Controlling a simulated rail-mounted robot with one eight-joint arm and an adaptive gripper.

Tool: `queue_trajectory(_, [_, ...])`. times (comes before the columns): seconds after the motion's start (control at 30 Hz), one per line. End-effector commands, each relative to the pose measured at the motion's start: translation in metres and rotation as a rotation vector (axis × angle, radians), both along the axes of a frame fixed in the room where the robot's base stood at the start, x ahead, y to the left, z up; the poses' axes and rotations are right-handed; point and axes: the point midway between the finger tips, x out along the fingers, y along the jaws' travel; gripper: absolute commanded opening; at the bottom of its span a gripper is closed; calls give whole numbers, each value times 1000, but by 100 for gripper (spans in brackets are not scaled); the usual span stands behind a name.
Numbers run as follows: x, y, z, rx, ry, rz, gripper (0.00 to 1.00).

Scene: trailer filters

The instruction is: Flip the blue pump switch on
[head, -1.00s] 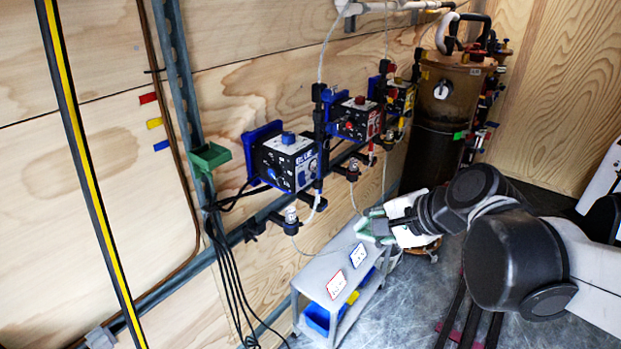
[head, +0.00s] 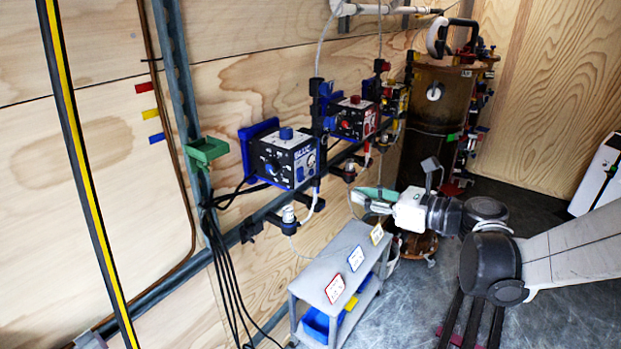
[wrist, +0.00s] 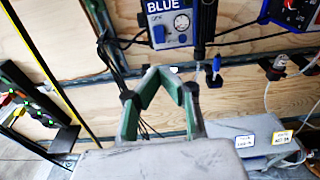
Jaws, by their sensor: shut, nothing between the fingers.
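The blue pump (head: 283,160) is a black and grey box labelled BLUE, with a blue knob on top, mounted on the wall rail. In the wrist view its lower front (wrist: 170,22) shows at the top, with a small blue patch that may be the switch (wrist: 158,35); its position cannot be told. My gripper (head: 356,196) is shut and empty, to the right of and below the pump in the head view, clear of it. Its green fingers (wrist: 168,74) meet below the pump in the wrist view.
Red (head: 356,118) and yellow (head: 395,98) pumps stand farther along the rail. A grey cart (head: 310,283) with label cards stands below. A clear tube and a glass fitting (head: 289,222) hang beneath the blue pump. A brown tank (head: 435,105) stands at the back.

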Motion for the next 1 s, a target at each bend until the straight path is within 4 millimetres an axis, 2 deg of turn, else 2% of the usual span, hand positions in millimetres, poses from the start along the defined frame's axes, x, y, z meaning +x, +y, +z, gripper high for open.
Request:
queue_trajectory(0.37, [1,0,0,16,7,-1,0])
queue_trajectory(0.53, [5,6,-1,16,6,2,0])
queue_trajectory(0.67, [15,21,-3,16,6,3,0])
queue_trajectory(1.0, [53,71,-11,16,6,3,0])
